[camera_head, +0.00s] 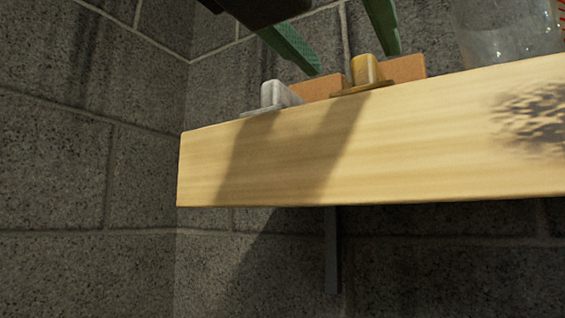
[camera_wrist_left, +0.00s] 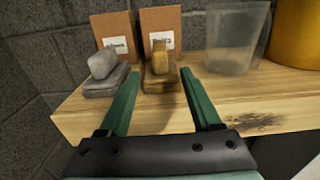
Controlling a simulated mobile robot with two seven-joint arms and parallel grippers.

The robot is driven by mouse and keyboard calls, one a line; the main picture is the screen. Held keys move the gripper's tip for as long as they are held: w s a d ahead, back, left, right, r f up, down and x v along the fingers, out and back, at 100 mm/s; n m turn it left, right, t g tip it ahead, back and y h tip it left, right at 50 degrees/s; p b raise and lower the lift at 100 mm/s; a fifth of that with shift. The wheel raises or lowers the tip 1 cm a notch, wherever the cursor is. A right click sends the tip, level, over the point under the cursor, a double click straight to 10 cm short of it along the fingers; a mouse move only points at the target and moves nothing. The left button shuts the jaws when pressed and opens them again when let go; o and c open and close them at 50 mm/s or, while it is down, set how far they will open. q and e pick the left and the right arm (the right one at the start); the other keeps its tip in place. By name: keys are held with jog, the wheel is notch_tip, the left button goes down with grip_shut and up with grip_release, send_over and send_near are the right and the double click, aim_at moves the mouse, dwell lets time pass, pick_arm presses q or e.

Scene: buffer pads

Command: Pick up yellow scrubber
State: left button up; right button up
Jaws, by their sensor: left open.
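The yellow scrubber (camera_head: 365,71) stands on its flat base near the front edge of a wooden shelf (camera_head: 370,148). It also shows in the left wrist view (camera_wrist_left: 160,62), with its block-shaped handle on top. My left gripper (camera_head: 355,63) is open and empty, coming down from above. In the left wrist view its two green fingers (camera_wrist_left: 160,76) point toward the scrubber, one at each side of it, with gaps. The scrubber is not gripped. My right gripper is in neither view.
A similar grey scrubber (camera_wrist_left: 103,72) stands close to the left. Two brown boxes with white labels (camera_wrist_left: 114,36) (camera_wrist_left: 160,32) stand right behind. A clear container (camera_wrist_left: 236,38) and a yellow container (camera_wrist_left: 297,32) stand to the right. Grey block walls close the back and left.

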aim_at(362, 73)
pick_arm(q)
jog(key=p+x, duration=0.1)
jog(key=x, duration=0.3)
jog(key=shift+w+d, duration=0.15)
jog(key=shift+w, duration=0.05)
jog(key=p+x, duration=0.2)
jog(key=x, duration=0.3)
jog(key=shift+r+p, duration=0.4)
jog(key=shift+w+d, duration=0.1)
grip_shut()
